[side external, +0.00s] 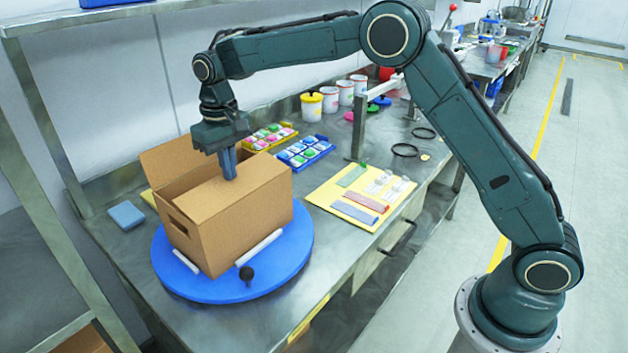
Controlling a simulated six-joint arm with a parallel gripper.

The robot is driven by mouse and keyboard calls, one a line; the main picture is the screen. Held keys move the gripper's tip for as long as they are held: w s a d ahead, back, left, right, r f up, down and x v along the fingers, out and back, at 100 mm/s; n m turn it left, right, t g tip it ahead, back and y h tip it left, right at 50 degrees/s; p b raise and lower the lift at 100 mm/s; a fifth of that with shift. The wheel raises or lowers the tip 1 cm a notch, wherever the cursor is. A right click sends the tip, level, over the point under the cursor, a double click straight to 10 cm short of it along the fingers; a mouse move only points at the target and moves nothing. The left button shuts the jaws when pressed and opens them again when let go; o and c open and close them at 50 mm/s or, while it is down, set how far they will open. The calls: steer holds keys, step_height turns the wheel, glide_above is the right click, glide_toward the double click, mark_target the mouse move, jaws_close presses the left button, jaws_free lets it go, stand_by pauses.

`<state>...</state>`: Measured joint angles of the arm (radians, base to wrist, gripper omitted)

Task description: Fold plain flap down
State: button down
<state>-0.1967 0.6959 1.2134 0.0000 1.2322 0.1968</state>
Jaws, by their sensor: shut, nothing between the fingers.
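A brown cardboard box (225,232) stands on a blue round turntable (290,262) on the steel bench. One plain flap (222,197) lies about level over the near right part of the box top. Another flap (165,160) stands up and leans outward at the far left side. A dark gap into the box shows between the two. My gripper (229,176) is shut and empty, pointing down, with its fingertips at the far edge of the level flap. I cannot tell whether they touch it. The inside of the box is mostly hidden.
White bars (258,248) and a black knob (246,273) sit on the turntable beside the box. A blue sponge (126,215) lies at left. A blue tray (304,152), a yellow tray (270,136) and a yellow board (335,200) lie to the right.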

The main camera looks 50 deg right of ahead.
steer(key=shift+f, duration=0.6)
steer(key=shift+r, duration=0.15)
steer(key=shift+r, duration=3.85)
